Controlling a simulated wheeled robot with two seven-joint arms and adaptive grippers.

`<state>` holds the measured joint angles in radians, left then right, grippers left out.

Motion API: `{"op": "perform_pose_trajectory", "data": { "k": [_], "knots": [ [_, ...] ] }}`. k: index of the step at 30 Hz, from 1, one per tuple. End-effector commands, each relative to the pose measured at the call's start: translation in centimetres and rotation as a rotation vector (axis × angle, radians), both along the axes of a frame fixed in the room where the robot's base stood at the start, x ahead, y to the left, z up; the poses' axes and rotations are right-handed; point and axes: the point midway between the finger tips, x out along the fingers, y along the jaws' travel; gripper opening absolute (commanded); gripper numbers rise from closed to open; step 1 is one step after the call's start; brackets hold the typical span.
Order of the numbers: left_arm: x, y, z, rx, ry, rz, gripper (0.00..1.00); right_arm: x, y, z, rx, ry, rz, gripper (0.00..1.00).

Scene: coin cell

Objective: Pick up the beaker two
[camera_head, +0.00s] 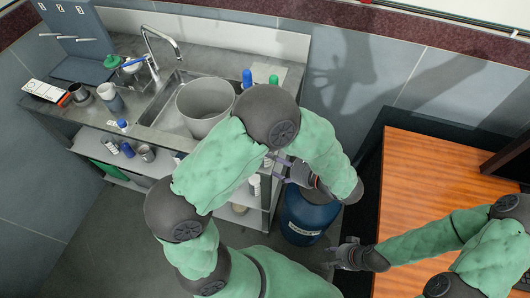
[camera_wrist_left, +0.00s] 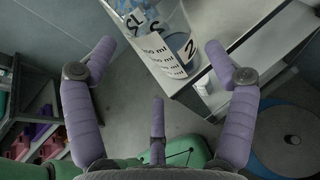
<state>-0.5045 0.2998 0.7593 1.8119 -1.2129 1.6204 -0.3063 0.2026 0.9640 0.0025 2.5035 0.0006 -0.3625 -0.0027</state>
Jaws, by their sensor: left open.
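Beaker two (camera_wrist_left: 168,42) shows in the left wrist view as a clear vessel with a white label, a "2" and volume marks. It stands at the top centre, by the edge of a pale shelf. I cannot pick it out in the head view, where my arm covers that area. My left gripper (camera_head: 278,167) is at the right end of the sink counter. In the wrist view its purple fingers (camera_wrist_left: 160,55) are spread and empty, one on each side below the beaker. My right gripper (camera_head: 345,256) hangs low beside the wooden table, with nothing visible in it.
A blue drum (camera_head: 306,218) stands on the floor below my left gripper. A grey bucket (camera_head: 204,103) sits in the sink. The wooden table (camera_head: 430,185) is to the right. Shelves with red and purple items (camera_wrist_left: 38,140) show at the wrist view's left.

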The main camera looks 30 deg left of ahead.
Motion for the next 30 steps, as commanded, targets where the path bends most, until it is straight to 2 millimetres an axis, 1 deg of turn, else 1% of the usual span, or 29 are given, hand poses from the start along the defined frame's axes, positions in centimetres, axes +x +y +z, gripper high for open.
{"op": "perform_pose_trajectory", "data": {
  "k": [6,10,13,20,21,23,24,25,30],
  "knots": [
    [0.2,2.4,-2.0,-0.002,0.001,0.004,0.85,0.0,0.0,-1.6,0.000,0.000,0.000,0.40],
    [0.4,3.8,-2.5,-0.001,0.003,0.003,0.85,0.0,0.0,-1.9,0.000,0.000,0.000,0.40],
    [0.6,4.3,-2.6,-0.001,0.002,0.001,0.85,0.0,0.0,-2.0,0.000,0.000,0.000,0.40],
    [0.6,4.3,-2.5,-0.001,0.001,0.001,0.85,0.0,0.0,-2.0,0.000,-0.001,0.000,0.40],
    [0.6,4.3,-2.5,-0.001,0.001,0.001,0.74,0.0,0.0,-2.0,0.000,-0.001,0.000,0.40],
    [0.6,4.3,-2.5,-0.001,0.001,0.001,0.57,0.0,0.0,-2.0,0.000,-0.001,0.000,0.40],
    [0.6,4.3,-2.5,-0.001,0.001,0.001,0.46,0.0,0.0,-2.0,0.000,-0.001,0.000,0.40],
    [0.6,4.3,-2.5,-0.001,0.001,0.001,0.40,0.0,0.0,-2.0,0.000,-0.001,0.000,0.40],
    [0.6,4.3,-2.5,-0.001,0.001,0.001,0.39,0.0,0.0,-2.0,0.000,-0.001,0.000,0.40]
  ]
}}
